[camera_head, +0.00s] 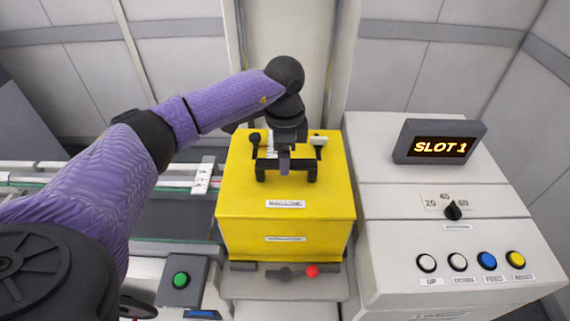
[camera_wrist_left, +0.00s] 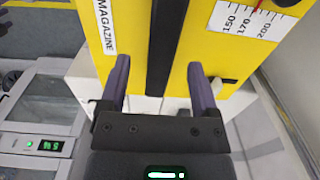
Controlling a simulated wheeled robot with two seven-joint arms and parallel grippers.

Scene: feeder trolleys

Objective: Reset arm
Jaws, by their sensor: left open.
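My left arm comes in from the left in the head view. Its gripper (camera_head: 284,165) is over the top of the yellow magazine box (camera_head: 285,235), and the dark wrist hides part of that top. In the left wrist view the two purple fingers (camera_wrist_left: 159,75) stand wide apart with nothing held between them. The yellow box (camera_wrist_left: 215,40) shows beyond them, with a MAGAZINE label, a dark vertical strip and a scale. I cannot tell whether the fingers touch the box. My right gripper is not in view.
To the right stands a white console with a SLOT 1 display (camera_head: 441,147), a dial (camera_head: 453,210) and several buttons. A red knob (camera_head: 312,271) sits at the box's front. A conveyor (camera_head: 175,220) and a green button (camera_head: 181,280) are on the left.

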